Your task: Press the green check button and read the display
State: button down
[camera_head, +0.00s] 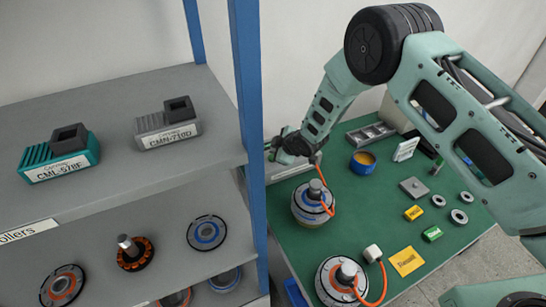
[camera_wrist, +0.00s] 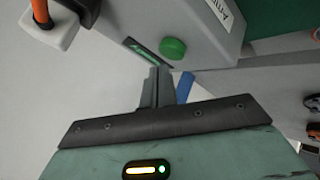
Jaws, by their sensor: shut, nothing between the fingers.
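The green button (camera_wrist: 172,48) is a round cap on a light grey box (camera_wrist: 205,50) in the wrist view. A narrow dark display (camera_wrist: 143,51) with a greenish strip lies beside it; the fingers cover part of it and I can read nothing on it. My gripper (camera_wrist: 160,73) is shut and empty, its tips just below the button and close to the display. I cannot tell whether they touch the box. In the head view my gripper (camera_head: 284,150) is at the back left of the green bench (camera_head: 350,228); the button is hidden there.
Two hub motors (camera_head: 313,203) (camera_head: 341,283) with orange cables stand on the bench. A white connector (camera_wrist: 51,27) is near the box. A blue shelf post (camera_head: 247,110) stands close left of my gripper. Small parts and a yellow note (camera_head: 406,261) lie to the right.

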jog(key=shift+f, duration=0.2)
jog(key=shift+f+b, duration=0.25)
jog(key=shift+b, duration=0.35)
jog(key=shift+f+b, duration=0.45)
jog(key=shift+b, duration=0.05)
dwell(0.4)
jog(key=shift+r, duration=0.1)
jog(key=shift+r+p, duration=0.35)
jog(key=shift+r, duration=0.45)
jog(key=shift+r+p, duration=1.15)
jog(key=shift+r, duration=1.35)
